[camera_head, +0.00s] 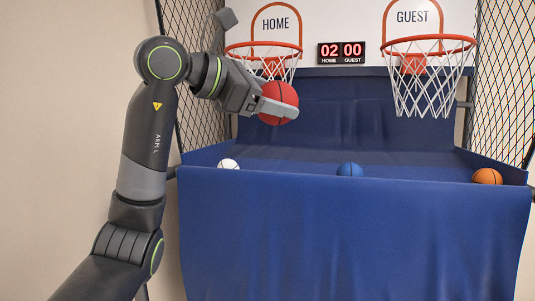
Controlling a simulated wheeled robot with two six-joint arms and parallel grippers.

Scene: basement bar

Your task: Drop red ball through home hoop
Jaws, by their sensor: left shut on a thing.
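My left gripper (262,104) is shut on the red ball (280,97), which has dark seams. The gripper holds the ball in the air in front of the blue backdrop, below and slightly right of the home hoop. The home hoop (240,46) has an orange rim and a white net, under the word HOME on the white backboard. My left arm and gripper cover part of its rim and net. My right gripper is not in the picture.
The guest hoop (429,38) with its net hangs at the right. A scoreboard (341,52) reads 02 and 00. White (229,164), blue (350,170) and orange (487,177) balls show at the blue fabric bin's front edge (300,177). Black side netting (507,70) flanks the game.

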